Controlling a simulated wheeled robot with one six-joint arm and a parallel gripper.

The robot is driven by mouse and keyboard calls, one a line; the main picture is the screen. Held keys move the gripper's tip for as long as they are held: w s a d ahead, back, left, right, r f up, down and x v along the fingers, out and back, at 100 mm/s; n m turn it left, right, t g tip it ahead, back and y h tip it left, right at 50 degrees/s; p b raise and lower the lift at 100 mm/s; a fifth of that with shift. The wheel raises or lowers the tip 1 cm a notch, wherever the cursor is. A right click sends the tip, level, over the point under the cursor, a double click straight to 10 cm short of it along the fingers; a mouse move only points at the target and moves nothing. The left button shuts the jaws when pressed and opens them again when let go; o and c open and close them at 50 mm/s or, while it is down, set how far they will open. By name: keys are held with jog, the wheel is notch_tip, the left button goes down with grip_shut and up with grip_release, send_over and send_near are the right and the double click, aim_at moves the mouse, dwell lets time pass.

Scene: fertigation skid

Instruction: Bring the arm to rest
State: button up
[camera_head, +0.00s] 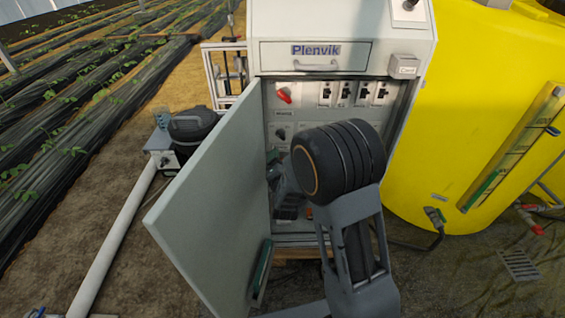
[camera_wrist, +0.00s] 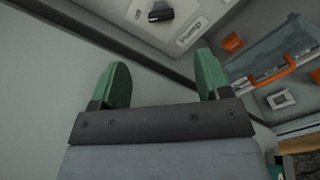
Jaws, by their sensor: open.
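My gripper (camera_wrist: 162,84) shows in the wrist view with its two green fingers spread apart and nothing between them. It points toward the inside of the open control cabinet (camera_head: 345,60). In the head view my arm stands in front of the cabinet's lower opening and mostly hides the gripper. The cabinet door (camera_head: 205,205) is swung open to the left, and its pale surface also fills the left of the wrist view (camera_wrist: 40,90). A dark knob (camera_wrist: 160,12) on a panel labelled "Pump" lies just beyond the fingers, apart from them.
A red switch (camera_head: 284,95) and several breakers (camera_head: 354,93) sit on the inner panel. A clear box with an orange handle (camera_wrist: 270,75) is close right of the gripper. A yellow tank (camera_head: 470,110) stands right; a white pipe (camera_head: 110,245) and motor (camera_head: 192,127) lie left.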

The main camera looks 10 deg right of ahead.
jog(key=shift+s, duration=0.35)
dwell(0.3)
